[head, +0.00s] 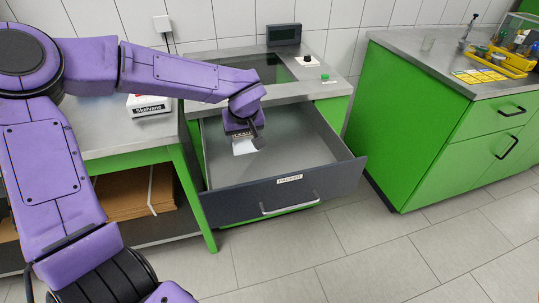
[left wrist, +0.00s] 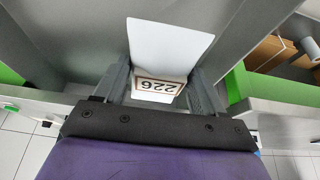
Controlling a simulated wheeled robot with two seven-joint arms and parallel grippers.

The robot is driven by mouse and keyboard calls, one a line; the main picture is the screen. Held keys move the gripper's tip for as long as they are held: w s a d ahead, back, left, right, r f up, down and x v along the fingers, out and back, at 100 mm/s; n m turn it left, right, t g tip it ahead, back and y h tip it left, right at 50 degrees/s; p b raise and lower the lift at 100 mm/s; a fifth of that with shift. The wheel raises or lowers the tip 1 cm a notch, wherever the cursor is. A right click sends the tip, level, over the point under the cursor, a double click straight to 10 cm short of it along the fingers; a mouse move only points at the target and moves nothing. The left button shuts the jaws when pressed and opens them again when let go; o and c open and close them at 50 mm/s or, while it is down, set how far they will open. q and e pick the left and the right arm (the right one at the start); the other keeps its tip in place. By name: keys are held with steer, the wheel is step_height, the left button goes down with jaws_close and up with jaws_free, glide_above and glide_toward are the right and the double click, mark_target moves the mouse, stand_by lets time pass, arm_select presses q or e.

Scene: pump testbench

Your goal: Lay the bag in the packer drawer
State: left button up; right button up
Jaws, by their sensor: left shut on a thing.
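The packer drawer (head: 281,190) is pulled open, with a dark grey front, a label and a bar handle. My left gripper (head: 243,143) is over the inside of the drawer, toward its left side, pointing down. It is shut on the white bag (head: 244,147), which hangs below the fingers. I cannot tell whether the bag touches the drawer floor. My right gripper is not in view.
The packer's top has a dark glass panel, a display (head: 284,34) and a green button (head: 325,77). A white box (head: 149,105) lies on the left table, with brown cardboard (head: 135,192) on the shelf below. A green cabinet (head: 430,110) stands right. The drawer's right part is empty.

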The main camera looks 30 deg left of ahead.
arm_select(q)
steer(key=w+d+f, duration=0.2)
steer(key=w+f, duration=0.1)
steer(key=w, duration=0.3)
glide_above(270, 155)
steer(key=f, duration=0.4)
steer(key=shift+s+d+f+b, duration=0.25)
steer(key=shift+s+f+b, duration=0.1)
steer(key=shift+s+b, duration=0.05)
steer(key=f, duration=0.3)
steer(key=shift+w+f, duration=0.2)
steer(key=shift+s+d+f, duration=0.1)
steer(key=shift+s+f, duration=0.05)
steer(key=shift+f, duration=0.15)
